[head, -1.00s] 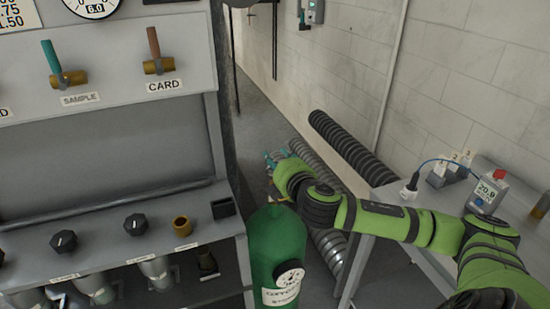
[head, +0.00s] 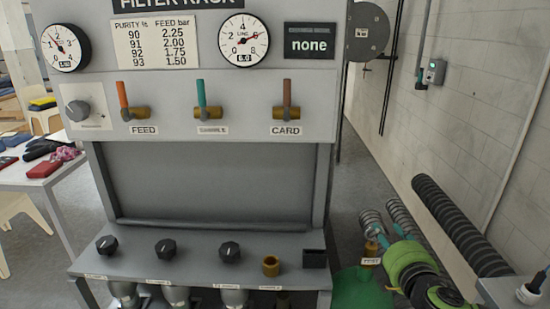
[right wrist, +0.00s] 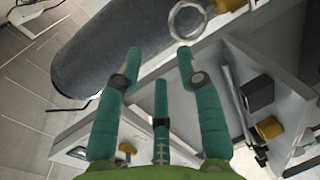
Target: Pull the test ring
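The test ring (right wrist: 187,20) is a pale metal ring at the top of the right wrist view, beside a brass piece (right wrist: 228,5). It is just beyond the tip of the right-hand finger; I cannot tell whether they touch. My right gripper (right wrist: 158,65) has teal fingers spread apart, with nothing between them. In the head view my right gripper (head: 384,238) is at the lower right, near a small tag (head: 371,262) and a brass fitting (head: 371,248) above the green cylinder (head: 360,290). The ring is not clear there. My left gripper is out of view.
The filter rack (head: 210,175) stands left of my right arm, with FEED, SAMPLE and CARD levers, gauges and black knobs. A dark ribbed hose (head: 460,225) lies by the right wall. A side table (head: 510,292) is at the lower right.

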